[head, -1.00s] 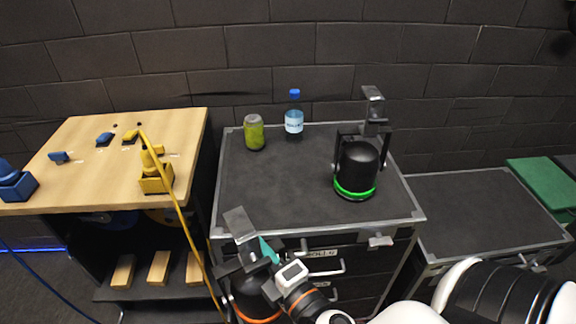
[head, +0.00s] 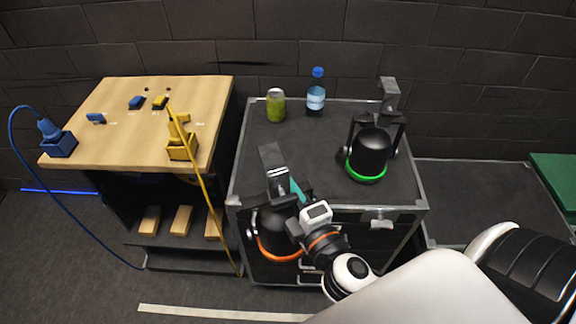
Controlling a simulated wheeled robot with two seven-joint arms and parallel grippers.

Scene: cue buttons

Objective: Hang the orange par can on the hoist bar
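The orange par can (head: 277,232), a black lamp with an orange ring and a grey hook clamp (head: 272,159) on top, hangs upright in front of the flight case. My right gripper (head: 297,192) comes in from the right and is shut on its yoke, with a teal finger pad showing; the exact grip is partly hidden. A second par can with a green ring (head: 368,154) stands on the case top. The hoist bar is not in view. My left gripper is not in view.
The flight case (head: 250,172) also bears a green can (head: 276,105) and a water bottle (head: 316,92). A wooden bench (head: 110,147) with blue and yellow plugs stands left, with cables running down. A lower case (head: 470,190) stands right. A pale strip (head: 215,313) crosses the floor.

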